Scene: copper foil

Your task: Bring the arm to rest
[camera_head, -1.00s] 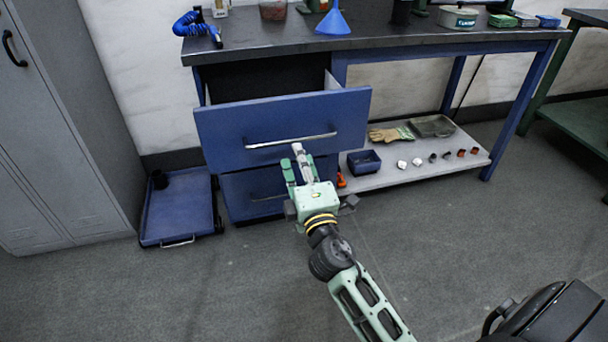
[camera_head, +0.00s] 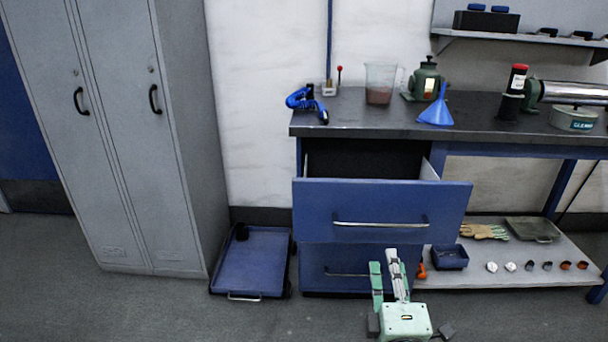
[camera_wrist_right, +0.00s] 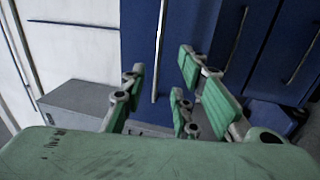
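My right gripper (camera_head: 383,262) is in the lower middle of the head view, in front of the blue drawer unit. Its green-padded fingers stand apart with nothing between them; the right wrist view (camera_wrist_right: 160,85) also shows the gap. The upper drawer (camera_head: 310,207) is pulled out, its bar handle (camera_head: 380,223) just above my fingertips in the picture and free of them. In the right wrist view the handle (camera_wrist_right: 160,45) lies beyond the fingers. The lower drawer (camera_head: 325,256) looks shut and is partly hidden by the gripper. My left gripper is not in view.
A grey locker (camera_head: 130,130) stands left. A blue wheeled tray (camera_head: 250,268) lies on the floor beside the drawers. The workbench (camera_head: 345,112) holds a beaker (camera_head: 380,85) and a blue funnel (camera_head: 437,108). A low shelf (camera_head: 470,272) extends right. Floor at the left front is clear.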

